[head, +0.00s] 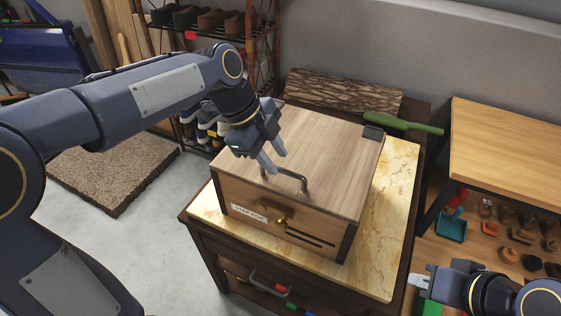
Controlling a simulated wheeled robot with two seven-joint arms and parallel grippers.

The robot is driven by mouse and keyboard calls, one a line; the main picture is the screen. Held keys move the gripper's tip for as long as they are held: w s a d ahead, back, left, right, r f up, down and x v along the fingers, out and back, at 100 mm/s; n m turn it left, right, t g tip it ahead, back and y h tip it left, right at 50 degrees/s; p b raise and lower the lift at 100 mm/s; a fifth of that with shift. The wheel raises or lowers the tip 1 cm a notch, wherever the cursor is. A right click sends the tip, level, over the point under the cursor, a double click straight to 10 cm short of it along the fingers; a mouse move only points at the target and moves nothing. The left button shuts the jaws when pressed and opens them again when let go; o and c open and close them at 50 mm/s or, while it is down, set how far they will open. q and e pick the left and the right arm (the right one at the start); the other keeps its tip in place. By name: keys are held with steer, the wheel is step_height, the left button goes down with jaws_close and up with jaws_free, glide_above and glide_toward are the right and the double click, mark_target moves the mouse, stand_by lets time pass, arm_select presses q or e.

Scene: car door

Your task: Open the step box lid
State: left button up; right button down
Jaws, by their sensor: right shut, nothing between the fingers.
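The step box (277,211) is a wooden box with a labelled front, and it stands on a marble-topped cabinet (388,225). Its flat wooden lid (325,150) is down. A dark bar handle (292,177) stands up near the lid's front edge, and a brass knob (282,221) is on the front face. My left gripper (273,160) is over the lid, just behind the handle's left end, with its fingers apart. I cannot tell whether a fingertip touches the handle or lid. My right gripper (421,282) is shut and empty at the lower right, away from the box.
A dark block (373,132) sits at the lid's back right corner. A shoe rack (215,30) is at back left.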

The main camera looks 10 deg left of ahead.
arm_select(q)
steer(key=shift+x, duration=1.25)
steer(key=shift+a, duration=0.1)
jaws_close()
